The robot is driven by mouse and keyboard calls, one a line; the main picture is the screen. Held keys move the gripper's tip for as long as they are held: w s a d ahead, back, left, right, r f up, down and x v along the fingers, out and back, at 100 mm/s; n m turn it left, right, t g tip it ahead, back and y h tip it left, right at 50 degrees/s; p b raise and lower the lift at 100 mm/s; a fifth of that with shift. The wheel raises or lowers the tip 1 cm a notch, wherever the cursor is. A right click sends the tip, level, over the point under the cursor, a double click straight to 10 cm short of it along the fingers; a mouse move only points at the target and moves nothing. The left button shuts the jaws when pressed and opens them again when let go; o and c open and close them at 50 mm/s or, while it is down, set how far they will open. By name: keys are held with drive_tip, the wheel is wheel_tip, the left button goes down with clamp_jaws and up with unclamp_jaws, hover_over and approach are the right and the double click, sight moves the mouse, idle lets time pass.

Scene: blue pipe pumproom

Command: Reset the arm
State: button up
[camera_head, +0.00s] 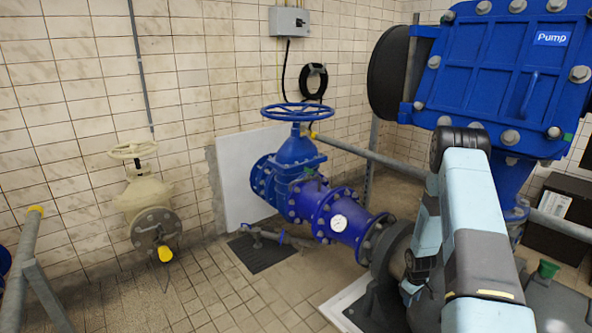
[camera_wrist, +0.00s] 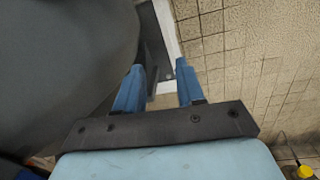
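My gripper (camera_wrist: 159,72) shows in the wrist view with two blue fingers apart and nothing between them. A large, smooth grey curved surface (camera_wrist: 60,60) fills the left of that view, close beside the left finger. I cannot tell whether they touch. In the head view my light-blue and dark-grey arm (camera_head: 470,205) is folded at the right, in front of the pipe's grey end. The gripper's fingers cannot be made out clearly there.
A grey rail (camera_head: 385,160) runs behind. A beige valve (camera_head: 145,195) is at left.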

drive_tip(key=a+r+m+t, duration=0.1)
drive_tip(key=a+r, duration=0.2)
drive_tip(key=r, duration=1.3)
drive_tip(key=a+r+m, duration=0.1)
drive_tip(key=a+r, duration=0.2)
drive_tip(key=r, duration=1.3)
drive_tip(key=s+a+r+m+t, duration=0.1)
drive_tip(key=s+a+r, duration=0.3)
drive_tip(key=r, duration=0.5)
drive_tip(key=s+a+r+m+t, duration=0.1)
drive_tip(key=s+a+r, duration=0.1)
drive_tip(key=s+r, duration=0.55)
drive_tip(key=s+a+r, duration=0.2)
drive_tip(key=s+r, duration=0.2)
drive_tip(key=s, duration=0.3)
drive_tip(key=s+a+r+m+t, duration=0.1)
drive_tip(key=s+a+r, duration=0.2)
drive_tip(key=s, duration=0.5)
drive_tip(key=s+a+r+m+y, duration=0.1)
drive_tip(key=s+a+r, duration=0.2)
drive_tip(key=s+r, duration=0.2)
drive_tip(key=shift+s+t, duration=0.4)
drive_tip(key=shift+s, duration=0.75)
